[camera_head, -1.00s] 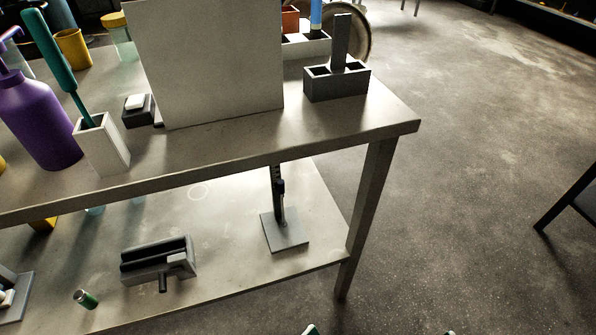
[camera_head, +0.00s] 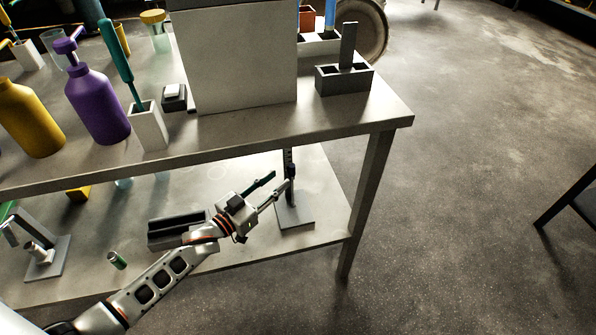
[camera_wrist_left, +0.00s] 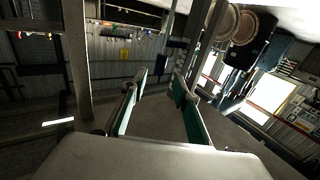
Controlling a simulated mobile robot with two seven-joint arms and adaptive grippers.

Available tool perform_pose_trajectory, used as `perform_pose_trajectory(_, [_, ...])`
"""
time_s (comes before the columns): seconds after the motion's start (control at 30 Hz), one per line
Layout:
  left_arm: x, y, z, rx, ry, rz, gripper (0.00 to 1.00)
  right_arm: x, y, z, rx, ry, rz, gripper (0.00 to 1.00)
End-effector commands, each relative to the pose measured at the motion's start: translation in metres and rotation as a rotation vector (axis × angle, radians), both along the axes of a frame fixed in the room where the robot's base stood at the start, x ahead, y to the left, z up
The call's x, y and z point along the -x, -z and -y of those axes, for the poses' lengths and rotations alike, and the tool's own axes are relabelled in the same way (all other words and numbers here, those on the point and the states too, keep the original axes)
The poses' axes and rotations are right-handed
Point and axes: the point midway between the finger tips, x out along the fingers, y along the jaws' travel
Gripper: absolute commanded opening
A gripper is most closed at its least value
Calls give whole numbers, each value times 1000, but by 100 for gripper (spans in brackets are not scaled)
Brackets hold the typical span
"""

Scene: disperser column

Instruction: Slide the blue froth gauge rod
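The froth gauge stands upright on the lower shelf on a square grey base plate (camera_head: 296,216). Its dark upright post (camera_head: 289,160) rises toward the table's underside. A small dark blue part sits on the post; in the left wrist view a dark blue block (camera_wrist_left: 175,43) shows on a thin upright rod, beyond the fingertips. My left gripper (camera_head: 281,181) reaches in from the left, just beside the post, its fingers apart. In the left wrist view the gripper (camera_wrist_left: 160,79) is open with nothing between its teal pads. I cannot tell whether a finger touches the post. My right gripper is out of view.
The tabletop edge (camera_head: 250,147) overhangs the shelf, and a table leg (camera_head: 362,205) stands right of the gauge. A grey slotted block (camera_head: 178,228) lies behind my left arm. A small green cylinder (camera_head: 117,260) lies nearer the front.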

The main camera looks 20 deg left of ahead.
Motion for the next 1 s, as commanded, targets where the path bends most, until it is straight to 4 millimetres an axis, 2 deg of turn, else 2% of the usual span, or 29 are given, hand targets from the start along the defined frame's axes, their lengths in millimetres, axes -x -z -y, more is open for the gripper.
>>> perform_pose_trajectory(0.5, [-60, 5, 26, 0, 1, -5, 30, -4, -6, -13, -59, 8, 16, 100])
perform_pose_trajectory(0.7, [-68, 2, 29, 0, 1, -3, 30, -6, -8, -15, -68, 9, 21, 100])
perform_pose_trajectory(0.93, [-69, 1, 30, 1, 1, -1, 30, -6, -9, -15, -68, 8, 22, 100])
perform_pose_trajectory(1.0, [-69, 1, 30, 1, 1, -1, 12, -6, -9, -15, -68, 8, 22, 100])
